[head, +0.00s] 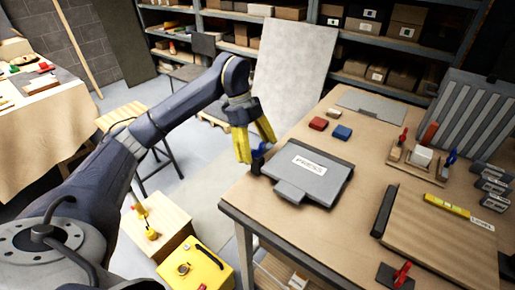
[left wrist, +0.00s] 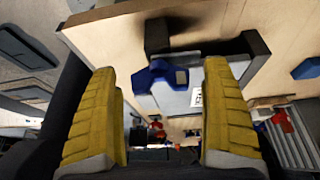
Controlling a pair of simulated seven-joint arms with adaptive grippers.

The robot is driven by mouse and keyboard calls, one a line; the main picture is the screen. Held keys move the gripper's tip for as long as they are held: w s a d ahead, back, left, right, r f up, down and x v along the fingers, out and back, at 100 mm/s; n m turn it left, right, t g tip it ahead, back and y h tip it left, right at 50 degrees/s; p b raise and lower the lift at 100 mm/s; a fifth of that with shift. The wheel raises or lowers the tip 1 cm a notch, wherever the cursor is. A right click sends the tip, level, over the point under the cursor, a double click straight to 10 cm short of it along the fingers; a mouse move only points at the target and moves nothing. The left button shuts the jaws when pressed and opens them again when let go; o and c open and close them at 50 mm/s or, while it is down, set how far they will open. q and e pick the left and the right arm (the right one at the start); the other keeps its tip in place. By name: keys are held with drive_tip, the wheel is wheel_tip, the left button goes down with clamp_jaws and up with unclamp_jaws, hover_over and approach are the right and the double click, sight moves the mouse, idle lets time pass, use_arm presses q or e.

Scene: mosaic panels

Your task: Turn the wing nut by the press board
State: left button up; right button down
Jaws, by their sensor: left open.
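The press board (head: 312,172) is a grey plate labelled PRESS, lying near the left edge of the workbench. A blue wing nut (head: 258,151) sits at its left corner, partly hidden by my left gripper (head: 257,146). In the left wrist view the blue wing nut (left wrist: 160,78) shows ahead of the two yellow fingers, beside the grey press board (left wrist: 205,90). My left gripper (left wrist: 162,125) is open, with its fingers apart and nothing seen held between them. I cannot tell whether a finger touches the nut. My right gripper is not in view.
The workbench (head: 245,198) also holds a red block (head: 318,124), a blue block (head: 342,132) and a wooden board (head: 440,230) with a yellow level. A yellow case (head: 195,268) and a wooden box (head: 157,228) stand below, left of the bench.

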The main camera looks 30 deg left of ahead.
use_arm(q)
drive_tip(key=c, duration=1.4)
drive_tip(key=shift+m, duration=0.3)
drive_tip(key=m+g, duration=0.1)
drive_tip(key=m, duration=0.2)
drive_tip(key=shift+m+g+y, duration=0.3)
drive_tip(key=shift+m+g, duration=0.1)
drive_tip(key=m+g+y, duration=0.1)
drive_tip(key=m, duration=0.3)
drive_tip(key=shift+d+m, duration=0.1)
drive_tip(key=shift+m, duration=0.2)
drive_tip(key=m+y, duration=0.1)
drive_tip(key=m, duration=0.3)
drive_tip(key=shift+g+y, duration=0.4)
drive_tip(key=shift+s+m+y, duration=0.1)
drive_tip(key=shift+m+y, duration=0.6)
drive_tip(key=shift+m, duration=1.4)
drive_tip(key=shift+f, duration=0.1)
